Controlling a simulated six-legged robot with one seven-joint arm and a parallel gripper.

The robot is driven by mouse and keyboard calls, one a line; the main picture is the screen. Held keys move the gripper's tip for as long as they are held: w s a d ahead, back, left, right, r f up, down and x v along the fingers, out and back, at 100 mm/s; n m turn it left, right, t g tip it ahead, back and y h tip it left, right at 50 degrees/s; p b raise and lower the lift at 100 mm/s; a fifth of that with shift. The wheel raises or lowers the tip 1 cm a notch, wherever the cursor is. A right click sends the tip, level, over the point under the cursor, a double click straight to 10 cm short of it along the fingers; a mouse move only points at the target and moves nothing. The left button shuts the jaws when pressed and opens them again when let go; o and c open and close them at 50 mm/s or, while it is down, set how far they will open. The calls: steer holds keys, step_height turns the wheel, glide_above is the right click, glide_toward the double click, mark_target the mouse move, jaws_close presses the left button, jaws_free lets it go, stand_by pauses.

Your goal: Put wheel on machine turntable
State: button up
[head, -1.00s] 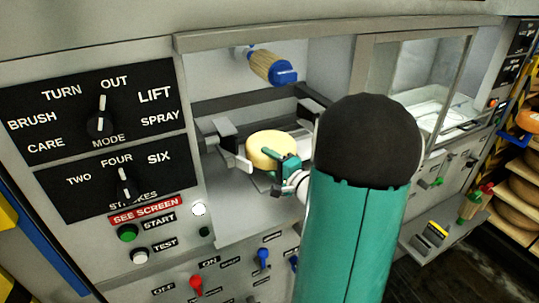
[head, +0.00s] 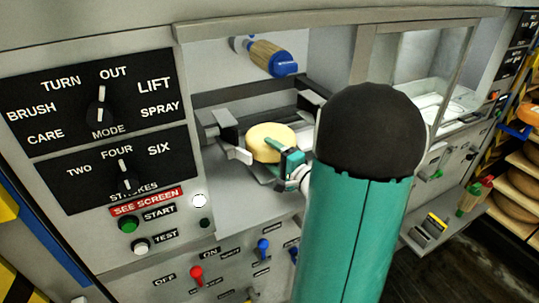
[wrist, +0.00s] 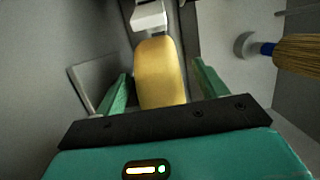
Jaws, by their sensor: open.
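A pale yellow cheese wheel (head: 270,142) lies inside the machine's open bay, among grey clamp-like parts. It also shows in the wrist view (wrist: 160,75), between the two teal fingers. My gripper (head: 291,160) is at the wheel's near right side. In the wrist view my gripper (wrist: 158,88) is open, with a gap visible between the wheel and the right finger. The turntable surface under the wheel is mostly hidden by the wheel, my gripper and my arm.
A brush with a blue end (head: 270,57) hangs above the wheel. A grey clamp block (head: 228,140) stands left of it. A control panel (head: 100,105) fills the left. Shelves with brown wheels (head: 522,185) stand at far right.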

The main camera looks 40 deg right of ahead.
steer(key=s, duration=1)
steer(key=shift+s+a, duration=0.15)
steer(key=shift+s, duration=0.25)
